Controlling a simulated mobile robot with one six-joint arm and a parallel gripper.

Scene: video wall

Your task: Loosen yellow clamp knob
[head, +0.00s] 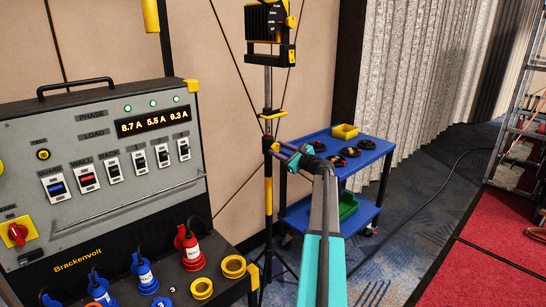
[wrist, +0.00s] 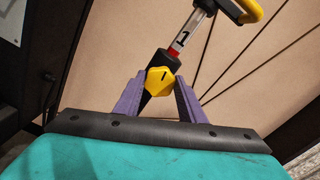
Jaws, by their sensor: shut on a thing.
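The yellow clamp knob (wrist: 161,81) has a short dark mark on its face and sits on a black collar of the stand. My gripper (wrist: 159,86) is shut on the knob, with one purple finger on each side of it. In the head view my gripper (head: 283,152) reaches the stand pole (head: 268,190) about halfway up, and the knob cannot be made out clearly there. Above the collar, the wrist view shows a pale tube with a red band and the figure 1 (wrist: 184,40).
A lamp head (head: 268,22) tops the stand. A power panel (head: 100,165) with plugs fills the left. A shelf rack (head: 525,115) is at the right. Blue carpet is open between.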

